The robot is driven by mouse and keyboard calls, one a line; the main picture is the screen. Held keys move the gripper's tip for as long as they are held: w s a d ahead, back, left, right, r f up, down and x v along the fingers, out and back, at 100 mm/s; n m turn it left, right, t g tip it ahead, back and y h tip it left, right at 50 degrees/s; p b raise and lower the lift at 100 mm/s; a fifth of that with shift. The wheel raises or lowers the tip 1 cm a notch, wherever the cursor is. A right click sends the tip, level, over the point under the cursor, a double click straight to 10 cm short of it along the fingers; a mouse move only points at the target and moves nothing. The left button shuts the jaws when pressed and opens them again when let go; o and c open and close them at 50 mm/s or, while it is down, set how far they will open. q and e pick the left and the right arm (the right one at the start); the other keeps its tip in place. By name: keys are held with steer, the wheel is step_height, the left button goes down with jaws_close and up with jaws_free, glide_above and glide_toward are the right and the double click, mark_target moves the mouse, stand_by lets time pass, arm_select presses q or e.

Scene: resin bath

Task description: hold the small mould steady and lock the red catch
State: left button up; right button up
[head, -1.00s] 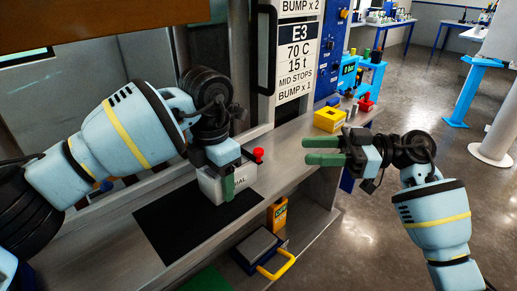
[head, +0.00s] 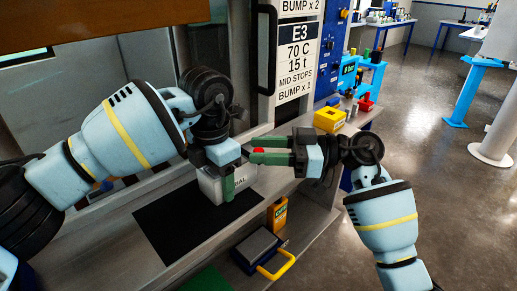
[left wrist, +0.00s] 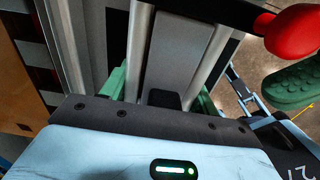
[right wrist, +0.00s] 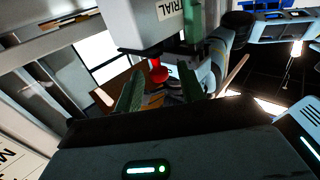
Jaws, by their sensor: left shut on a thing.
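The small mould (head: 209,189) is a pale box with a label ending in "AL". It stands at the edge of the black mat, and its labelled side shows in the right wrist view (right wrist: 140,28). My left gripper (head: 226,178) is shut on it from above. The red catch (head: 258,151) is a round knob at the mould's right side. It shows in the right wrist view (right wrist: 158,72) between the green fingers and at upper right in the left wrist view (left wrist: 293,34). My right gripper (head: 255,152) is open, with its fingertips either side of the catch; contact is not clear.
The black mat (head: 175,230) lies on the grey bench. Below are a yellow-handled tray (head: 262,250) and an orange container (head: 277,214).

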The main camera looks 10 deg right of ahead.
steer(key=shift+w+a, duration=0.1)
steer(key=shift+a, duration=0.55)
jaws_close()
steer(key=shift+g, duration=0.3)
steer(key=shift+w+d+n+g, duration=0.2)
steer(key=shift+n+g, duration=0.55)
steer(key=shift+g, duration=0.35)
steer(key=shift+w+d+n+g, duration=0.25)
steer(key=shift+n+g, duration=0.45)
steer(key=shift+g, duration=0.4)
steer(key=shift+w+d+n+g, duration=0.2)
steer(key=shift+n+g, duration=0.55)
steer(key=shift+g, duration=0.35)
jaws_free()
